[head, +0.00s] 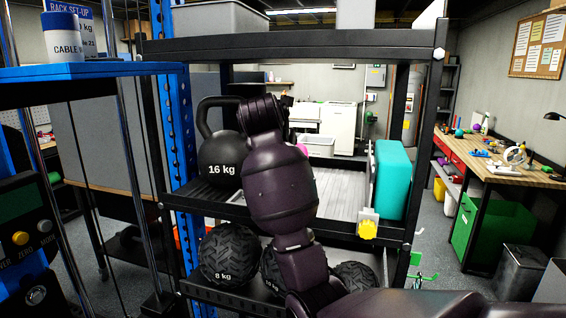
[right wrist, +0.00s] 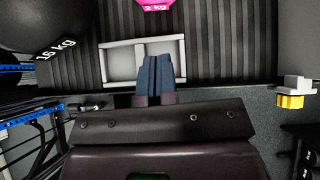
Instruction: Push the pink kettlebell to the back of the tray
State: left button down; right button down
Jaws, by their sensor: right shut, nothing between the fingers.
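The pink kettlebell (right wrist: 157,4), marked 2 kg, shows at the top edge of the right wrist view, mostly cut off. In the head view only a small pink part (head: 302,149) shows beside my right arm. The ribbed grey tray (head: 340,186) lies on the middle shelf. Its dark ribs (right wrist: 222,45) fill the upper right wrist view. My right gripper (right wrist: 158,62) is shut and empty over the tray's front part, with a clear gap between its fingertips and the kettlebell. The arm hides these fingers in the head view. My left gripper is not in view.
A black 16 kg kettlebell (head: 219,150) stands left of the tray. A teal block (head: 392,178) stands upright at the right. A pale rectangular frame (right wrist: 112,62) lies around the fingers' area. A yellow-fronted fixture (head: 367,229) sits on the shelf's front edge. Black posts and an upper shelf enclose the space.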

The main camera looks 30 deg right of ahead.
jog(key=x, duration=0.9)
jog(key=shift+d+f, duration=0.1)
jog(key=shift+w+d, duration=0.8)
jog(key=shift+d, duration=0.1)
jog(key=shift+w+d+p, duration=0.4)
jog(key=shift+w+d, duration=0.2)
